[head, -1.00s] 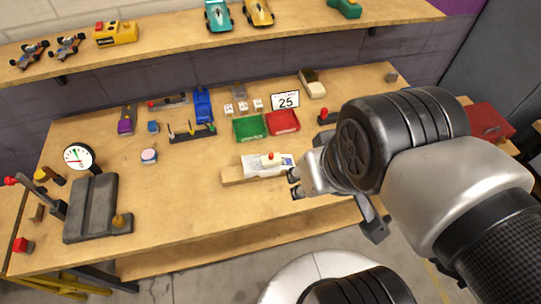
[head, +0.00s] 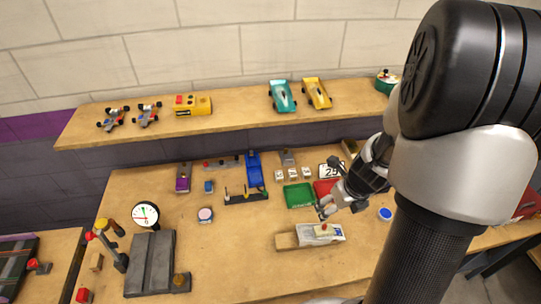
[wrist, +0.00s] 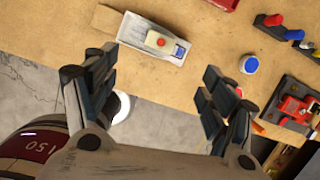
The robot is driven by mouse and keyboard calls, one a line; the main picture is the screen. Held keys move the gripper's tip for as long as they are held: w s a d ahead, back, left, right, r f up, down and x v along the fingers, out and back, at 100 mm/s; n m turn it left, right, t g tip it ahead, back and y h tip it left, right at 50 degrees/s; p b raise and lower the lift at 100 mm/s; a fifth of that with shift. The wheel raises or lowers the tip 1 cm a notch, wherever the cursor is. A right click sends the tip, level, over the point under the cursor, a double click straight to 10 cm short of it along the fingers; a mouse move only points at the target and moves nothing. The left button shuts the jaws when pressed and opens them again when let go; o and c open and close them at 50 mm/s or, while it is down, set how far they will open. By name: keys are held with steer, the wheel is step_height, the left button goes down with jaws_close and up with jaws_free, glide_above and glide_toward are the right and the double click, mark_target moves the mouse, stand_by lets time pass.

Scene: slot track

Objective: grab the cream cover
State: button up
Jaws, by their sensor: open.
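A small cream piece with a red top (head: 324,229) sits on a grey-white car-shaped part on a wooden block (head: 287,240) near the bench's front edge; it may be the cream cover. My gripper (head: 327,208) appears just behind the block in the head view. In the wrist view its two fingers (wrist: 156,72) are wide apart with nothing between them. My arm hides part of the bench's right side.
Green (head: 299,195) and red (head: 323,187) trays lie behind the block. A blue-topped round pot (head: 385,214) stands to its right. A dial gauge (head: 146,214) and a grey track piece (head: 150,265) are at left. The bench between is mostly clear.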

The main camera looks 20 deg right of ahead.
steer(key=m, duration=0.1)
steer(key=b, duration=0.8)
glide_above(325, 226)
steer(key=s, duration=0.2)
steer(key=shift+m, duration=0.4)
steer(key=s+x, duration=0.1)
steer(key=x, duration=0.7)
steer(key=s+x, duration=0.1)
steer(key=x, duration=0.2)
steer(key=shift+s+a+f, duration=0.15)
steer(key=shift+f, duration=0.25)
steer(key=shift+s+a+f, duration=0.1)
steer(key=shift+a+f, duration=0.05)
steer(key=shift+f, duration=0.25)
steer(key=b+x, duration=0.4)
steer(key=x, duration=0.2)
steer(key=shift+a+f+b, duration=0.1)
steer(key=shift+b, duration=0.2)
steer(key=c, duration=0.8)
